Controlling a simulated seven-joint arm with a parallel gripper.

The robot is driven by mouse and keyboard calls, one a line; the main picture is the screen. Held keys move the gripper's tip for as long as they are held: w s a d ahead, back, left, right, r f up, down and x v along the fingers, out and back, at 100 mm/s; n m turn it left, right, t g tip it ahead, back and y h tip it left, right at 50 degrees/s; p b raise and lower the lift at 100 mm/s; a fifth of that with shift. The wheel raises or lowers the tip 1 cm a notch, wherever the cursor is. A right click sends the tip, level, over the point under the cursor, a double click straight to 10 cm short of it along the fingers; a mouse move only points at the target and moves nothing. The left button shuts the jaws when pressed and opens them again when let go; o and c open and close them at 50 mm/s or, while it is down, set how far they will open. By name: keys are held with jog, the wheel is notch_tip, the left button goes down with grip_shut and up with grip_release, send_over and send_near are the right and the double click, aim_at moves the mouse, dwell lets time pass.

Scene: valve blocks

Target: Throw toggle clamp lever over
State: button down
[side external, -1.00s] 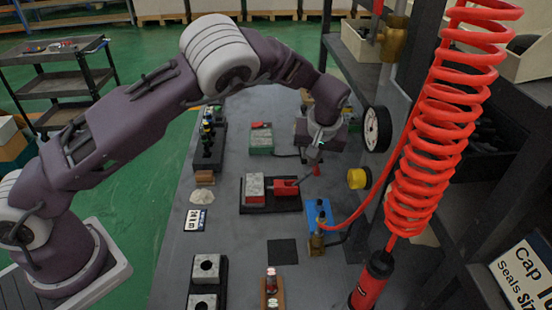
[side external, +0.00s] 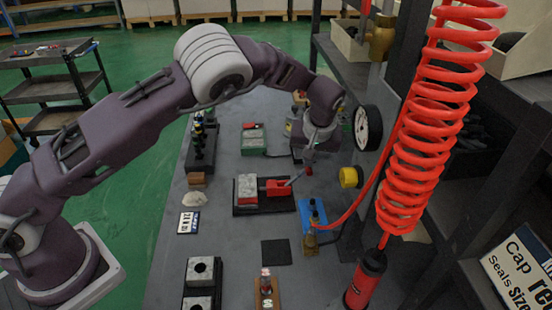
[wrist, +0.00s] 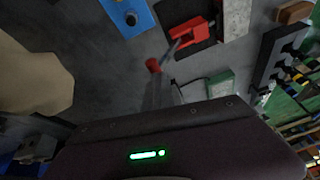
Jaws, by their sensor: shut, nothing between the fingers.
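The toggle clamp (side external: 276,187) is a red piece on a dark base plate, beside a grey block with a red lower part (side external: 247,188). Its lever (side external: 296,180) slopes up to the right and ends in a red knob (side external: 309,171). In the wrist view the red clamp (wrist: 190,38) is at the top, and its lever runs down-left to the knob (wrist: 153,65). My gripper (side external: 307,158) is shut and empty, pointing down close above the knob. I cannot tell whether it touches the knob. The fingers look blurred in the wrist view (wrist: 153,95).
A blue plate with a brass fitting (side external: 312,215) and red hose stands right of the clamp. A yellow cylinder (side external: 350,177) and a gauge (side external: 367,128) are to the right. A green box (side external: 253,141) lies behind. A red coiled hose (side external: 425,120) hangs in front right.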

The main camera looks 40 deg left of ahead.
jog(key=w+v, duration=0.1)
jog(key=v, duration=1.1)
jog(key=shift+r, duration=0.4)
jog(key=shift+w, duration=0.1)
jog(key=s+a+r+m+h, duration=0.1)
jog(key=s+a+r+h, duration=0.1)
jog(key=s+a+r, duration=0.35)
jog(key=s+a+r+h, duration=0.2)
jog(key=s+a+r, duration=0.1)
jog(key=s+r, duration=0.5)
jog(key=s+a+f+m+t, duration=0.1)
jog(key=s+m, duration=0.1)
jog(key=s, duration=1)
jog(key=s+a+f+m+t, duration=0.1)
jog(key=s+f+m, duration=0.1)
jog(key=s, duration=1)
jog(key=shift+f+m+t+y, duration=0.2)
jog(key=shift+m+t+y, duration=0.15)
jog(key=shift+m, duration=0.45)
